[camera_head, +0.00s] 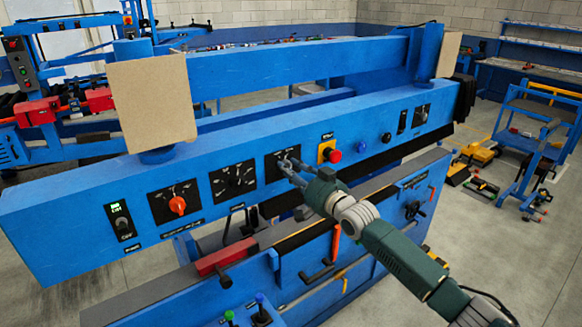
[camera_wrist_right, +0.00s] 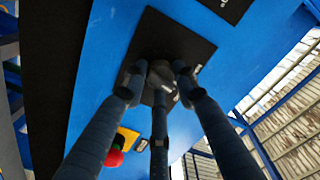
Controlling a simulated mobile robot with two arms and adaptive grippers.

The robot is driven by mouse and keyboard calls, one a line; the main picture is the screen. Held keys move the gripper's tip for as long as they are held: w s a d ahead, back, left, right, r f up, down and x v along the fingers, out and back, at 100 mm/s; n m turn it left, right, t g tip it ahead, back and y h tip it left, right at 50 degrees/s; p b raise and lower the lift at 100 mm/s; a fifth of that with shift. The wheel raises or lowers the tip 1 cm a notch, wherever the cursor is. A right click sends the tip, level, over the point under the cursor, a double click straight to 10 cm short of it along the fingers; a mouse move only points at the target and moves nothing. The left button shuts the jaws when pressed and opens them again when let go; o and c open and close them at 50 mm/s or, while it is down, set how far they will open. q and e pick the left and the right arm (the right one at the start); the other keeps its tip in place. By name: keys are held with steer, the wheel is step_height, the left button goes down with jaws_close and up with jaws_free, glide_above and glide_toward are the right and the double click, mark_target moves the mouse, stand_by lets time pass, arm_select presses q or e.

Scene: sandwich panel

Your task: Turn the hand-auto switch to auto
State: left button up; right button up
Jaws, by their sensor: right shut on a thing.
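My right gripper (camera_head: 288,166) reaches in from the lower right and is shut on a rotary switch knob on a black square plate (camera_head: 271,171) on the blue panel face. In the right wrist view the gripper (camera_wrist_right: 160,82) has its three fingers around the dark knob (camera_wrist_right: 168,68), in front of the black plate (camera_wrist_right: 196,49). The fingers cover most of the knob, so its pointing direction and the plate's labels cannot be read. My left gripper is not in view.
A red button on a yellow plate (camera_head: 325,149) sits close to the right of the gripper. Left are another black dial plate (camera_head: 233,181), an orange-red knob (camera_head: 177,205) and a switch with a green light (camera_head: 121,221). Levers and a red block (camera_head: 225,257) lie below.

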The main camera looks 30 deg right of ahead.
steer(key=shift+m, duration=1.6)
steer(key=o, duration=1.1)
steer(key=shift+o, duration=0.2)
steer(key=s+d, duration=0.1)
steer(key=s, duration=1.1)
steer(key=shift+d, duration=0.35)
steer(key=shift+w+f, duration=0.1)
